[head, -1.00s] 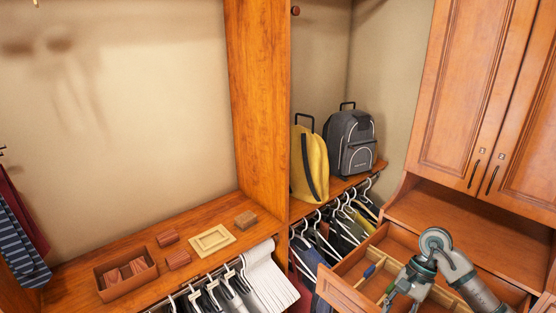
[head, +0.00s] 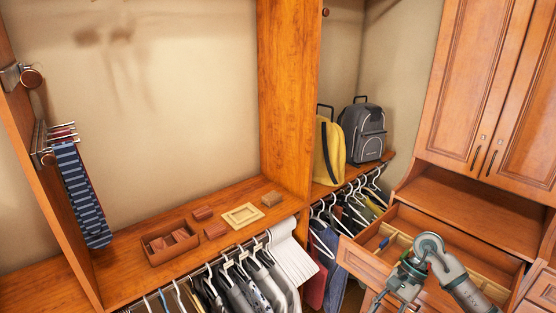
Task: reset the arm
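My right arm comes in from the lower right, bent at a grey and white joint. My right gripper (head: 395,291) hangs at its end, above the front left part of an open wooden drawer (head: 455,250). The gripper is small and dark here, and its fingertips run near the bottom edge, so I cannot tell whether it is open or shut. I see nothing clearly held in it. My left arm and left gripper are not in view.
The drawer has light dividers and a blue item (head: 385,242). Cabinet doors (head: 485,90) stand above it. A shelf at left holds a wooden box (head: 157,256), small blocks and a cream tray (head: 243,216). Hanging clothes (head: 240,283), ties (head: 82,195) and two backpacks (head: 364,131) are around.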

